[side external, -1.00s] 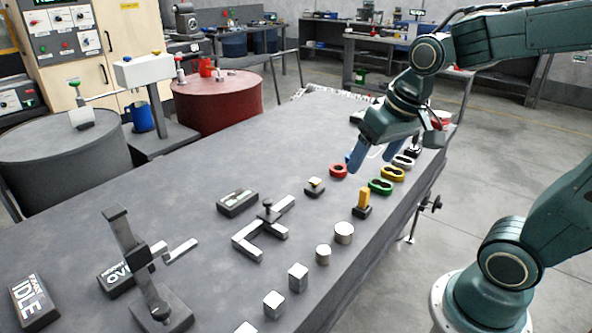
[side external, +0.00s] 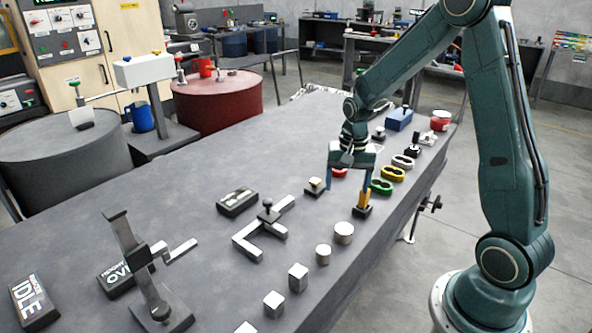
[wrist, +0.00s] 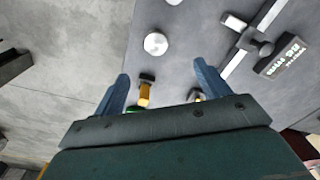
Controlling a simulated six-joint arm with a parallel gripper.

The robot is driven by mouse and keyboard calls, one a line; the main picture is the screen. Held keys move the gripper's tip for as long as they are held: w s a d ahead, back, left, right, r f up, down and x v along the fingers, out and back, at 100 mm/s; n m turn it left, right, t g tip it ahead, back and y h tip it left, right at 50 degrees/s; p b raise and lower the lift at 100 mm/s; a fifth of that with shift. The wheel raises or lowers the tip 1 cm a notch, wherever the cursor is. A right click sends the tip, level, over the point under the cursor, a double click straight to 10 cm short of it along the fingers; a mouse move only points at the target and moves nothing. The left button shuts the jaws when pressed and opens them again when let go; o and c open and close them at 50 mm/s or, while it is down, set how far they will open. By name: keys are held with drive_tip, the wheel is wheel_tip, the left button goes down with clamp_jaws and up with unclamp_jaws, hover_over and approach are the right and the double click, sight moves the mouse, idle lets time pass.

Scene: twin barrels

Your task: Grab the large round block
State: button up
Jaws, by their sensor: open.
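The large round block (side external: 343,233) is a short silver cylinder standing upright near the table's right edge. It also shows in the wrist view as a pale disc (wrist: 156,43), beyond the gap between the fingers. My gripper (side external: 347,189) is open and empty, pointing down above the table behind the block, close to the yellow upright piece. Its two blue fingers (wrist: 161,72) are spread wide in the wrist view and do not touch the block. A smaller round block (side external: 323,254) stands just in front of the large one in the side view.
Silver square blocks (side external: 298,277) continue the row forward. A yellow upright piece on a black base (side external: 362,205) and a small black-based piece (side external: 315,187) stand near my fingers. Green (side external: 381,187) and yellow rings lie behind. A metal bracket (side external: 262,232) lies left of the block.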

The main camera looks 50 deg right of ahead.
drive_tip(key=m, duration=0.1)
hover_over(344, 228)
wheel_tip(344, 228, down, 4)
drive_tip(key=shift+s+f+g, duration=0.1)
drive_tip(key=shift+g, duration=0.2)
drive_tip(key=shift+f, duration=0.1)
drive_tip(key=shift+f, duration=4.15)
drive_tip(key=shift+f, duration=2.6)
